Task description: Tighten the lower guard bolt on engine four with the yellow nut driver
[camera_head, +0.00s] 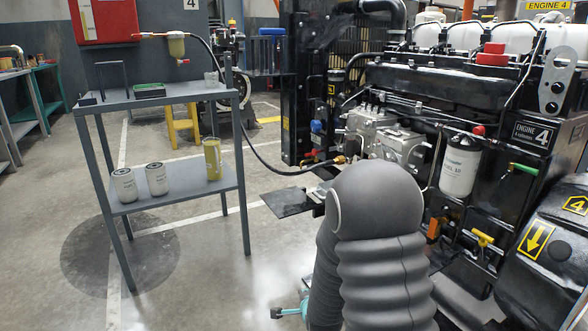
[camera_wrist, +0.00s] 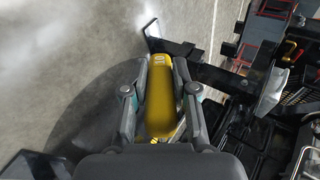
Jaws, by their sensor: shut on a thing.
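My gripper (camera_wrist: 161,66) is shut on the yellow nut driver (camera_wrist: 160,105) in the wrist view. The driver's thick yellow handle lies between the two fingers, with a dark mark near its far end. Its shaft and working tip cannot be made out. Engine four (camera_head: 430,85) stands on the right in the head view, with a black plate (camera_head: 531,134) reading "ENGINE 4". My grey arm covers part of its lower front. I cannot pick out the lower guard bolt in either view. In the wrist view, the fingers are above the floor, with dark engine parts to the right.
A grey two-level stand (camera_head: 160,97) is at left in the head view, with two white filters (camera_head: 157,179) and a yellow canister (camera_head: 213,158) on its lower shelf. A hose (camera_head: 262,158) runs to the engine. A dark flat plate (camera_head: 288,201) juts out between them. Floor in front is clear.

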